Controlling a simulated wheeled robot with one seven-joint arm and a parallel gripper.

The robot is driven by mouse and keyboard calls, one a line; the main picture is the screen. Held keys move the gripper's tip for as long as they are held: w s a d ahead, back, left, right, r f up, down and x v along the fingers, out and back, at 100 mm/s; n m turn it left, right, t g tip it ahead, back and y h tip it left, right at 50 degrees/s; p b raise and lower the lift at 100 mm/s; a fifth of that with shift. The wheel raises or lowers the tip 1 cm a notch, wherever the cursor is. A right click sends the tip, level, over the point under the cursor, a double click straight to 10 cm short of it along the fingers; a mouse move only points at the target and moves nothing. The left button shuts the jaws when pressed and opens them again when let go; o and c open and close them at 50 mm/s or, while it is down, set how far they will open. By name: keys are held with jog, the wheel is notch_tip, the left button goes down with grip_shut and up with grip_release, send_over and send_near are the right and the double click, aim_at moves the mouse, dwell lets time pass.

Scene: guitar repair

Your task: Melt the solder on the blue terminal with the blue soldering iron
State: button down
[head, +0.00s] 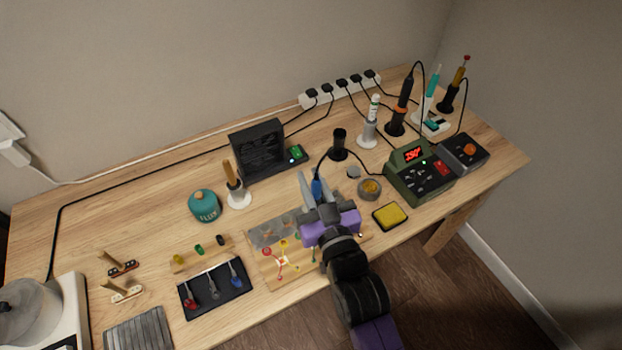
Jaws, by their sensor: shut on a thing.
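My gripper (317,190) is over the right part of the workbench, shut on the blue soldering iron (317,187). Only a short piece of its blue handle shows between the grey fingers, with a black cord leading off behind. Its tip is hidden by my gripper. Below and left of my gripper lies a wooden board (262,272) with small coloured terminals and wires, red, yellow and green among them. The blue terminal cannot be made out; my gripper and arm cover the board's right part. Whether the tip touches anything cannot be told.
A green soldering station (420,178) with a red display stands to the right, near a yellow sponge (390,216) and a round tin (369,189). An empty-looking black holder (339,145) stands behind. A dark mat (215,288) with several tools lies left of the board.

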jog(key=shift+r, duration=0.1)
notch_tip(320, 180, up, 7)
jog(key=p, duration=0.5)
jog(key=shift+p, duration=0.35)
jog(key=d+r+b, duration=0.1)
jog(key=d+b, duration=0.3)
jog(key=d, duration=0.4)
jog(key=shift+r+b, duration=0.35)
jog(key=shift+r, duration=0.05)
jog(key=shift+d, duration=0.1)
dwell(0.5)
